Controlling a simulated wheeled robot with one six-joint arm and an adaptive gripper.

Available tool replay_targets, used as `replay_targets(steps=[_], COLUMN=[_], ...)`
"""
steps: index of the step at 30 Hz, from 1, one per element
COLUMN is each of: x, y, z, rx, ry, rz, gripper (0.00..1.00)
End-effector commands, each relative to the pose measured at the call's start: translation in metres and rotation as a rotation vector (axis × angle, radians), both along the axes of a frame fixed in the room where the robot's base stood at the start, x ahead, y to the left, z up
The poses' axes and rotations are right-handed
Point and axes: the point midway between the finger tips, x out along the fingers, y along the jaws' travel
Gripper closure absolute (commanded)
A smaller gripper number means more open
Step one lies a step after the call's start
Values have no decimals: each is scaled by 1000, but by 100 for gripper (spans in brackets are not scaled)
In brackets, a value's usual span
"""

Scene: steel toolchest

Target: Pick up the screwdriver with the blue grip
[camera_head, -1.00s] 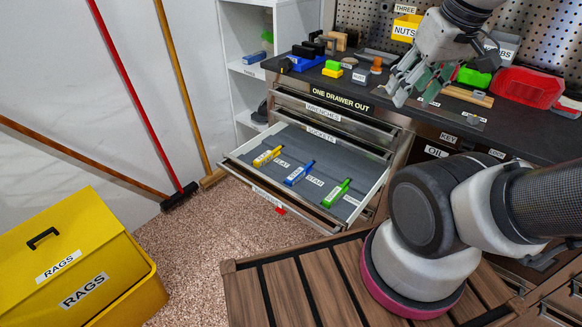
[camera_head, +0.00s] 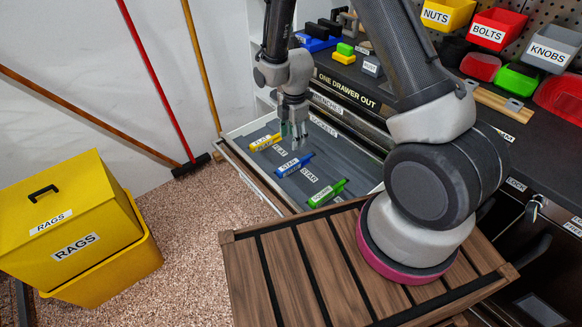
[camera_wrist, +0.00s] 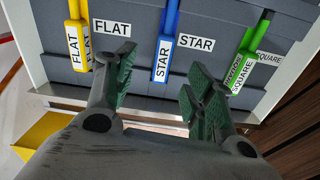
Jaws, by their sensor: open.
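The screwdriver with the blue grip (camera_head: 289,166) lies in the open drawer, between a yellow one (camera_head: 264,143) and a green one (camera_head: 327,193). In the wrist view the blue screwdriver (camera_wrist: 165,48) carries a STAR label and lies beyond and between my open fingertips. My gripper (camera_head: 295,134) points down over the drawer, near the blue screwdriver's upper end in the head view. In the wrist view my gripper (camera_wrist: 160,85) is open and empty, with green finger pads. The yellow screwdriver (camera_wrist: 76,40) is labelled FLAT and the green one (camera_wrist: 245,58) SQUARE.
The open drawer (camera_head: 228,133) has raised walls and a front edge close to my gripper. Closed drawers and a dark worktop with bins stand behind it. A yellow rags bin (camera_head: 75,225) stands on the floor at left, and brooms lean on the wall.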

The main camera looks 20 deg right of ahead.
Motion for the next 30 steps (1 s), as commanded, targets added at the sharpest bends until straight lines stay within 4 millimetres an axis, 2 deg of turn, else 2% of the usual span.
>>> replay_targets(steps=[1,3,21,30], x=[-3,-4,-11,-10], y=[3,6,11,11], z=[-17,-32,-115,-120], rx=[-5,-8,-9,-9], ry=[13,20,26,23], rz=[42,90,128,127], gripper=[46,46,46,46])
